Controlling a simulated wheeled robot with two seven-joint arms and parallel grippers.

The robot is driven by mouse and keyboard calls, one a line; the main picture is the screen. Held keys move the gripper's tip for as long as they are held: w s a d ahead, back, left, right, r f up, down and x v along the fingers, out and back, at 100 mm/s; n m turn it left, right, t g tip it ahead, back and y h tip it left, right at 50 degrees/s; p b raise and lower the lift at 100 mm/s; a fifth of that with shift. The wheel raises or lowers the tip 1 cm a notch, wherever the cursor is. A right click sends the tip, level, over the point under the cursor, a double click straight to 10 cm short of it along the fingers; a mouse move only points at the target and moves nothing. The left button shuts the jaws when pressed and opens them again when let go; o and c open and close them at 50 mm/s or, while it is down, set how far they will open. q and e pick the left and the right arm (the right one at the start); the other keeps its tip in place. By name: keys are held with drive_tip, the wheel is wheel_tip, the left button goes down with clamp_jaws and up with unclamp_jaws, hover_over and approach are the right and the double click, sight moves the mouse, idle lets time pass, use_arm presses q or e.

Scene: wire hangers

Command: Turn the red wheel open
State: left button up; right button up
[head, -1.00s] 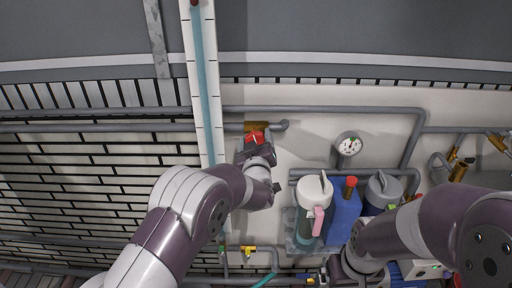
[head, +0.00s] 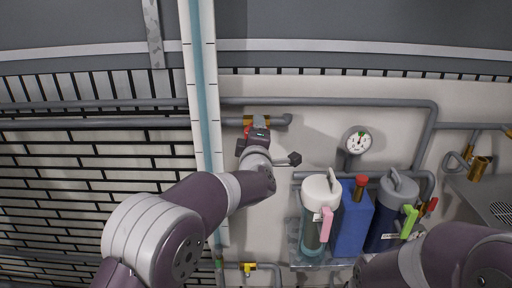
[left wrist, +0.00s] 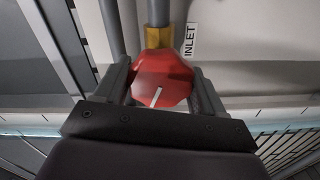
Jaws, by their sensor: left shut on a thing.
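The red wheel (left wrist: 162,80) sits on a brass fitting (left wrist: 155,38) of a grey pipe, with a white line on its face. My left gripper (left wrist: 162,92) has one finger on each side of the wheel and is shut on it. In the head view my left gripper (head: 256,142) covers most of the wheel, and only a bit of red (head: 247,132) shows beside it. The brass fitting (head: 262,121) shows just above. My right arm (head: 440,262) enters at the lower right, and its gripper is out of the frame.
A label reading INLET (left wrist: 189,40) is next to the fitting. A round gauge (head: 358,141) is to the right of the wheel. A white-lidded jug (head: 321,188), a blue container (head: 352,216) and a dark jug (head: 391,205) stand on a shelf below. A tall gauge strip (head: 204,90) runs at the left.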

use_arm(q)
drive_tip(key=n+b, duration=0.6)
drive_tip(key=shift+f, duration=0.35)
drive_tip(key=n+b, duration=0.3)
drive_tip(key=shift+n, duration=0.4)
drive_tip(key=shift+n+b, duration=1)
drive_tip(key=shift+n, duration=0.4)
drive_tip(key=o, duration=1)
drive_tip(key=shift+r, duration=0.1)
